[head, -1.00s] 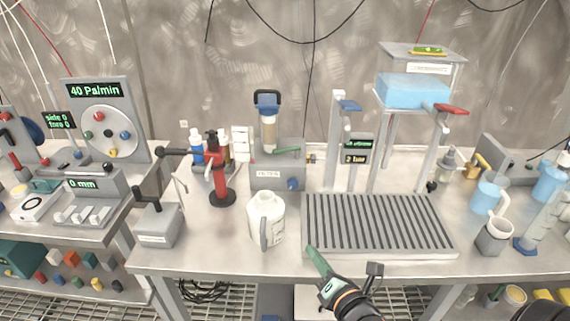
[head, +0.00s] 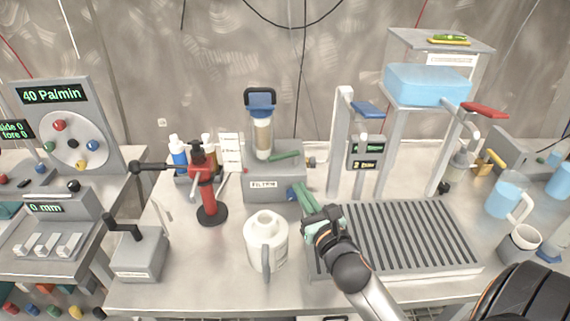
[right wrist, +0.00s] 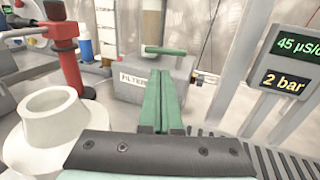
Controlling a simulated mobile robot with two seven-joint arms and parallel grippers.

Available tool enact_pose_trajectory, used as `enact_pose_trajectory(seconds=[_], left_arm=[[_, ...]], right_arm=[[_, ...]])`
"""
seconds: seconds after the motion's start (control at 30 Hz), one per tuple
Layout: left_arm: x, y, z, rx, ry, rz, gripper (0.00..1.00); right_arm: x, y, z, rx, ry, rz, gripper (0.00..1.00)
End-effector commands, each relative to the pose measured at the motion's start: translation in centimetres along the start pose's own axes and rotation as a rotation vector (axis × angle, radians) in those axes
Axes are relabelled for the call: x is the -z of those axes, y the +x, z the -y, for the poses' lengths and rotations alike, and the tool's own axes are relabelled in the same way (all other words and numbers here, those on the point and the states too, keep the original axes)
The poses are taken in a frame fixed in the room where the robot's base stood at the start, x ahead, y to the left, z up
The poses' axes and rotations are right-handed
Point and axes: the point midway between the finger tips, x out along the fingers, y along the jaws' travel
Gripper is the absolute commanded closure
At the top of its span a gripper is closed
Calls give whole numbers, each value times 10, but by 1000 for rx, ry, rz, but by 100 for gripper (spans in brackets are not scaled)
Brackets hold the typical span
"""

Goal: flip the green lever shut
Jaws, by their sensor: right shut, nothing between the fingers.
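The green lever (head: 285,155) lies about level across the top of the grey box labelled FILTER (head: 262,184), beside the filter's clear cylinder. The lever also shows in the right wrist view (right wrist: 166,51), just beyond my fingertips. My right gripper (head: 296,188) has green fingers that are pressed together with nothing between them. It points at the front right of the box, and its tips (right wrist: 162,76) appear lower than the lever and short of it. Whether the tips touch the box, I cannot tell. My left gripper is not in view.
A white jug (head: 266,240) stands just left of my right gripper. A ribbed grey tray (head: 410,235) lies under my right arm. A post with a blue lever (head: 368,110) and a small display stand to the right. A red hand pump (head: 208,190) stands left of the box.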

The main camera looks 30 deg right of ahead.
Motion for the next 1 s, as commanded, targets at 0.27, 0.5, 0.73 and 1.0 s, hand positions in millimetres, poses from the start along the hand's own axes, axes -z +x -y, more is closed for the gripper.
enact_pose_trajectory(seconds=[0.27, 0.5, 0.73, 1.0], left_arm=[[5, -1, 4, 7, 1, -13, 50], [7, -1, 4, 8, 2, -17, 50], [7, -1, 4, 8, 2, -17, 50], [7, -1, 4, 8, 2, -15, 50]], right_arm=[[-1, 51, 0, 1, 1, 1, 100], [0, 85, 0, 1, 3, 0, 100], [0, 99, 0, 1, 2, -1, 100], [0, 100, 0, 0, 1, -1, 100]])
